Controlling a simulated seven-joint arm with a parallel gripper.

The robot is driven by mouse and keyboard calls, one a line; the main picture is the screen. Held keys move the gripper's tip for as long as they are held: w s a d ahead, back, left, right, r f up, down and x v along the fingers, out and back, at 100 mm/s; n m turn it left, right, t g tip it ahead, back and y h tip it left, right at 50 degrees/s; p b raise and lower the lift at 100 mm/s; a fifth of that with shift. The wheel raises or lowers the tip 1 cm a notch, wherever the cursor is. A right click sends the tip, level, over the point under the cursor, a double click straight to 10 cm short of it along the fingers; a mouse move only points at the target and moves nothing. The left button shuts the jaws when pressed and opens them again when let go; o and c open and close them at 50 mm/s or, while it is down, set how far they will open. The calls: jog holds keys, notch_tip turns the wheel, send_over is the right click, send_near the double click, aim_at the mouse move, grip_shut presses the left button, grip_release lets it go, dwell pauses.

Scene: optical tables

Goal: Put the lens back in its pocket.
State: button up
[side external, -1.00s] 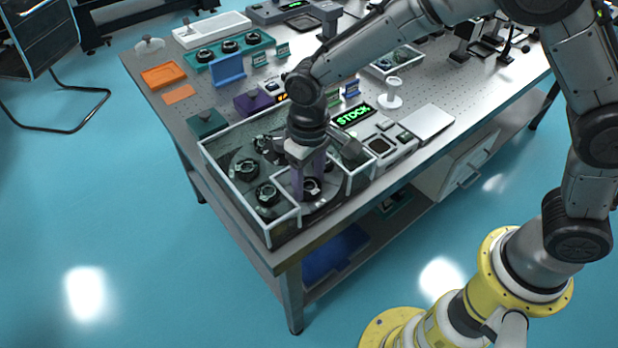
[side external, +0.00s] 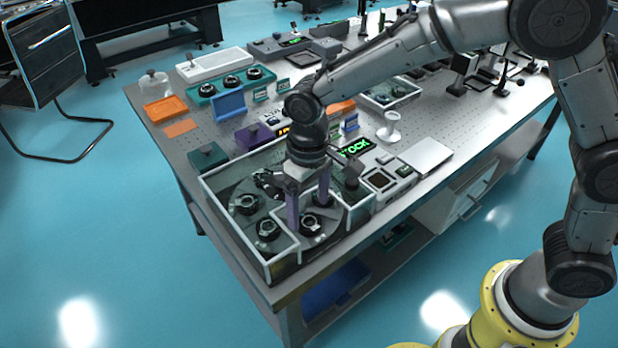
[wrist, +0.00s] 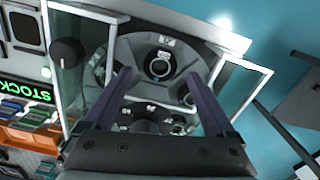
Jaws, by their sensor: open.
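A black ring-shaped lens mount (side external: 311,222) sits in the round turntable, inside a clear-walled enclosure (side external: 232,228) at the table's front corner. It also shows in the wrist view (wrist: 160,66), upright in its place beyond my fingertips. My gripper (side external: 308,215) points down over this mount with its two purple fingers spread apart. In the wrist view nothing is clasped between my fingers (wrist: 158,82). Similar mounts (side external: 267,229) (side external: 246,203) sit in other places of the turntable. I cannot tell the lens's glass clearly, or which mount the task means.
The enclosure's white-edged walls stand close around my gripper. A dark knob on a post (wrist: 67,52) stands close to one finger. A green STOCK display (side external: 355,147), a purple box (side external: 254,136) and a dark green box (side external: 208,157) are nearby.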

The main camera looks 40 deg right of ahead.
aim_at(309, 221)
notch_tip(309, 221, up, 9)
jog(key=s+d+r+t, duration=0.1)
jog(key=s+d+r, duration=0.35)
jog(key=d, duration=0.35)
jog(key=s+d+m+t, duration=0.1)
jog(key=s+d+t, duration=0.1)
jog(key=s+d, duration=0.4)
jog(key=s+d+m+t, duration=0.1)
jog(key=s+d+t, duration=0.1)
jog(key=s+d, duration=0.4)
jog(key=s, duration=0.4)
jog(key=shift+s+d+r+t, duration=0.25)
jog(key=shift+s+r+t, duration=0.05)
jog(key=shift+s+r, duration=0.05)
jog(key=shift+c, duration=0.2)
dwell(0.6)
